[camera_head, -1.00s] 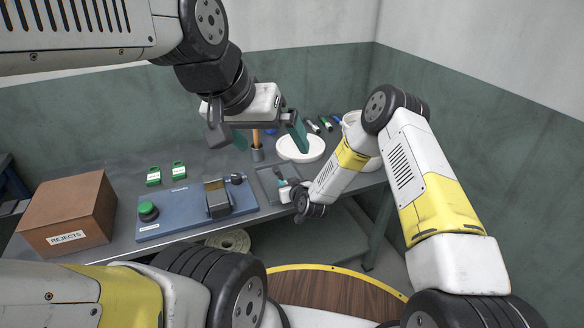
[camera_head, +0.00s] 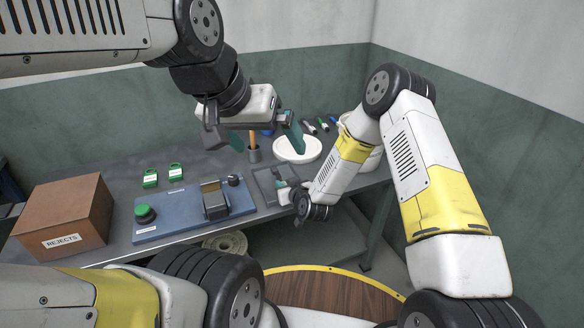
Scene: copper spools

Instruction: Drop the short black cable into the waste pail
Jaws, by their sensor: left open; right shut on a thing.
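My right gripper (camera_head: 281,185) is small and low in the head view, over a dark shallow tray (camera_head: 262,181) on the bench. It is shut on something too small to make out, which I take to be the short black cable. My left gripper (camera_head: 255,140) is open and empty, high in front of the bench's back part, with its green-tipped fingers wide apart. A white pail (camera_head: 374,163), likely the waste pail, stands at the bench's right end, largely hidden behind my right forearm.
A white round dish (camera_head: 297,151) lies behind the tray, beside a dark cup (camera_head: 254,155). A blue fixture board (camera_head: 180,213) with a green button lies left of the tray. A brown REJECTS box (camera_head: 62,216) stands at the left. Several small items lie at the back.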

